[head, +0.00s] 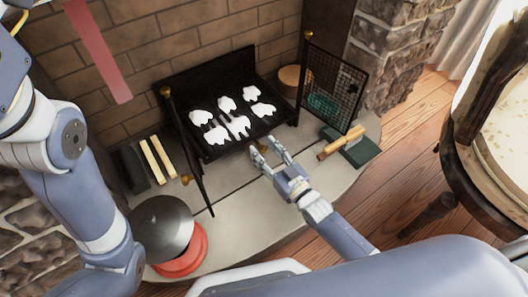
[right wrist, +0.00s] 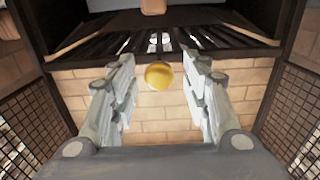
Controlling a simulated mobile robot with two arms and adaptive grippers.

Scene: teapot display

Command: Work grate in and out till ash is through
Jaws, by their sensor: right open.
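The black grate (head: 213,70) sits in the brick fireplace with several white ash lumps (head: 234,127) spread on its bars. In the right wrist view its dark slats (right wrist: 110,47) show above the fingers. A round brass knob (right wrist: 158,76) at the grate's front appears between the two fingers of my right gripper (head: 266,150). The fingers are spread, with visible space on both sides of the knob, and hold nothing. My left arm runs down the left side of the head view, but its gripper is not in view.
A mesh door (head: 334,88) stands open right of the grate; another door (head: 186,140) stands edge-on at left. A dark dome (head: 160,228) on a red base stands front left. A round table is at right.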

